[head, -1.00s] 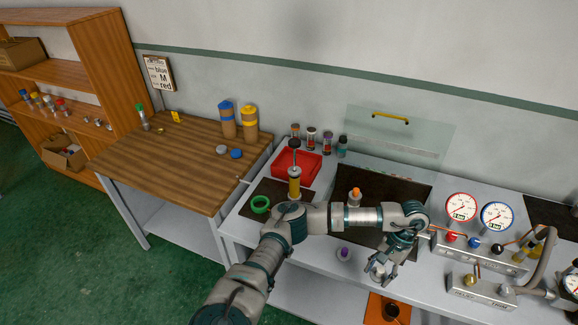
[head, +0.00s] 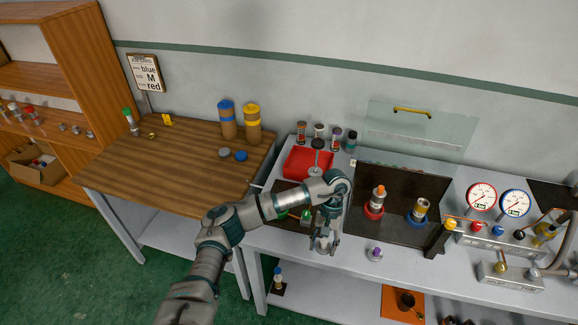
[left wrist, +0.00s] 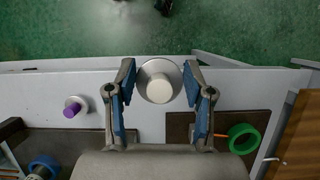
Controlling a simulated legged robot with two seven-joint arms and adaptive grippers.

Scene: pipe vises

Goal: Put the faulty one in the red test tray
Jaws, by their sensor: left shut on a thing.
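My left gripper (head: 323,243) is shut on a pale round piece (left wrist: 159,82), which shows a white knob on a grey disc between the fingers in the left wrist view. In the head view the gripper hides most of this piece, above the front of the grey bench. A purple-topped piece (head: 376,253), also in the left wrist view (left wrist: 73,106), stands right of the gripper. My right gripper is out of view.
A dark mat (head: 395,182) bears an orange-topped cylinder (head: 378,197) in a red ring and another cylinder (head: 421,210) in a blue ring. A green ring (left wrist: 245,138) lies on a small mat. Several small jars (head: 336,134) stand behind the tray. Gauges (head: 481,197) are at right.

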